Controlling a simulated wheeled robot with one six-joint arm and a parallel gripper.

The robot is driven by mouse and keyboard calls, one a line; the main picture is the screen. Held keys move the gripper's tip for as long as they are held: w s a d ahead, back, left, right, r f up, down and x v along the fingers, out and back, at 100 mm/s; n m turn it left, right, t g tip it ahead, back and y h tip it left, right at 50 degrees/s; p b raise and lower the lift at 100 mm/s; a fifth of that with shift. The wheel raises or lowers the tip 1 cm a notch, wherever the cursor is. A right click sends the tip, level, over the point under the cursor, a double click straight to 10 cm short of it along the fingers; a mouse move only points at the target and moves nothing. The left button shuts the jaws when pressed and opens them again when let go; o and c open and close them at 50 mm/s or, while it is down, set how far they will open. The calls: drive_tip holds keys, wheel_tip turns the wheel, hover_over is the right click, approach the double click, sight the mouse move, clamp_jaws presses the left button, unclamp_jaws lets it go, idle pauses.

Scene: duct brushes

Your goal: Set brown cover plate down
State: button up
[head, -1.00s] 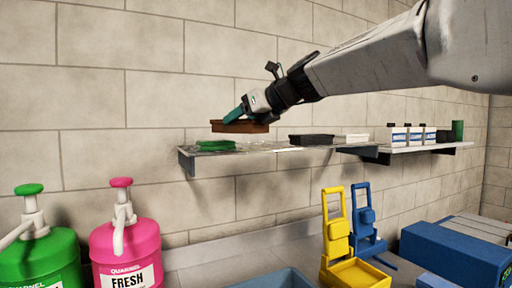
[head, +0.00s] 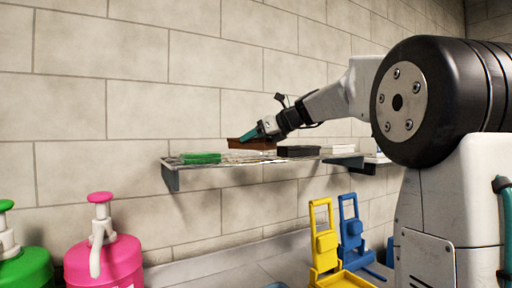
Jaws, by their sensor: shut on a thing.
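The brown cover plate (head: 236,144) is at the wall shelf, between a green plate (head: 201,158) and a black plate (head: 296,152). My gripper (head: 254,136), with teal fingertips, is shut on it from the right. The plate is low over the wall shelf (head: 171,180); I cannot tell whether it touches the surface. My fingers cover its right part.
A white plate (head: 338,148) lies right of the black one. Below stand a pink pump jug (head: 105,262), a green pump jug (head: 25,268), a yellow wringer (head: 325,245) and a blue wringer (head: 350,228).

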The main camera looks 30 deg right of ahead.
sight(256, 146)
drive_tip(key=shift+f, duration=1.4)
drive_tip(key=shift+f, duration=0.1)
drive_tip(key=o, duration=1.2)
drive_tip(key=shift+c, duration=0.2)
drive_tip(key=v, duration=1.2)
